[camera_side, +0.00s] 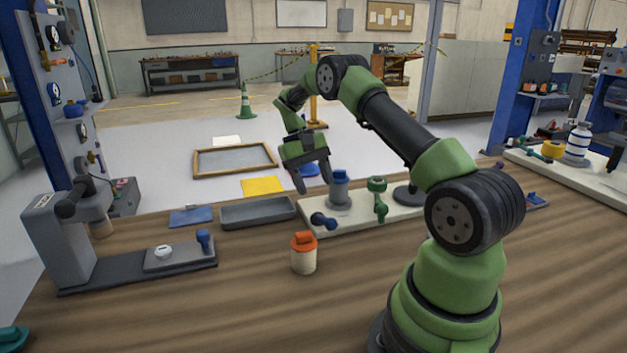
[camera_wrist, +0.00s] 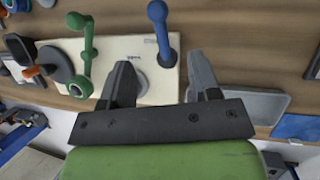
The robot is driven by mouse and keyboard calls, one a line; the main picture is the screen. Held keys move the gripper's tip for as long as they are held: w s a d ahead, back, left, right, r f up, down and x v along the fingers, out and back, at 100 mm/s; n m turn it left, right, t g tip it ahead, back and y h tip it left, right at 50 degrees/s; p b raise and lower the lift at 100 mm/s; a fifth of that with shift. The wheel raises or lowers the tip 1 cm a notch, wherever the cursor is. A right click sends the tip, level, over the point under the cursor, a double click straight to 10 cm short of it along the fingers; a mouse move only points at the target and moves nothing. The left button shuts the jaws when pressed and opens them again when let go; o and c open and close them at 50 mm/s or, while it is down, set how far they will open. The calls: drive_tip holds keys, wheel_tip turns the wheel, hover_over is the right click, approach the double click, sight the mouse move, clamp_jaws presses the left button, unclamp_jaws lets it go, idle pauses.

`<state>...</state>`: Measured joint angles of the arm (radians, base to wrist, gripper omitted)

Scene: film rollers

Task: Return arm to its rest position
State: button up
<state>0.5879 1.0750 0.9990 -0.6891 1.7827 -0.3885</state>
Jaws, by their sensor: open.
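My gripper (camera_side: 314,182) is open and empty, with its fingers pointing down in the side view. It appears near the far edge of the wooden bench, by the left end of a cream board (camera_side: 350,214). In the wrist view my gripper (camera_wrist: 162,75) shows two dark fingers spread apart, with the cream board (camera_wrist: 115,49) between and beyond them. My green and black arm arches from its base at the bench's right front. Nothing is held between the fingers.
An orange-capped bottle (camera_side: 303,254) stands in front. A grey press (camera_side: 62,240) stands at left. The front bench is mostly clear.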

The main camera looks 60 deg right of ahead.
drive_tip(key=s+a+r+n+t+h, duration=0.1)
drive_tip(key=a+r+t, duration=0.2)
drive_tip(key=a+r, duration=0.45)
drive_tip(key=s+a+r+n+t, duration=0.1)
drive_tip(key=a+r+n+t, duration=0.15)
drive_tip(key=a+r, duration=0.55)
drive_tip(key=s+a+r+t+y, duration=0.1)
drive_tip(key=s+a+r+t, duration=0.2)
drive_tip(key=s+a+t, duration=0.3)
drive_tip(key=s+a, duration=0.3)
drive_tip(key=s, duration=0.3)
drive_tip(key=shift+s+n+y, duration=0.25)
drive_tip(key=shift+n+y, duration=0.1)
drive_tip(key=shift+y, duration=0.05)
